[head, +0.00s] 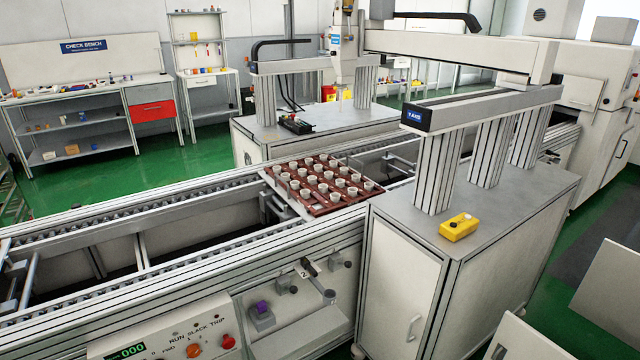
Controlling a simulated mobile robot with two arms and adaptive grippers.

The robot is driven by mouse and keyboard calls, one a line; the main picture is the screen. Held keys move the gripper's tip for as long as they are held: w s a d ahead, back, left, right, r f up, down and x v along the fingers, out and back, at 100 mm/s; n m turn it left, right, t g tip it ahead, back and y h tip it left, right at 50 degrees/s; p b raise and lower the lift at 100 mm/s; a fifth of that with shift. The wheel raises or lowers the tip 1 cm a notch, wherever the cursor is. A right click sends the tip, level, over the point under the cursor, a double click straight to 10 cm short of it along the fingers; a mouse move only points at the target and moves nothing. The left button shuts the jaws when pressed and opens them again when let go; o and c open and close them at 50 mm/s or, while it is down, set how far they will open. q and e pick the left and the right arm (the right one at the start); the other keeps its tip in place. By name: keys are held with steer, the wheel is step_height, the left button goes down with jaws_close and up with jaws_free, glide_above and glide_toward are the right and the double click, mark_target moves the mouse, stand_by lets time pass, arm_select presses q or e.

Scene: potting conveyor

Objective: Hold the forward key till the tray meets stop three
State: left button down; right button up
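The reddish-brown tray (326,210) carries several white cups in rows. It sits on the conveyor (190,215) near the middle of the head view, just left of the gantry. The control panel (150,335) is at the bottom left. It bears a green display (126,352) reading 000, RUN, SLACK and TRIP labels, an orange knob (193,350) and a red button (228,342). A FWD label shows near the bottom edge; I cannot make out the forward key itself. I cannot tell which part is stop three. Neither of my grippers is in view.
Levers and small fittings (308,266) line the conveyor's front side. A purple-topped grey box (262,314) is below them. A gantry (480,105) spans the line at right, above a cabinet with a yellow box (459,227). The conveyor left of the tray looks clear.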

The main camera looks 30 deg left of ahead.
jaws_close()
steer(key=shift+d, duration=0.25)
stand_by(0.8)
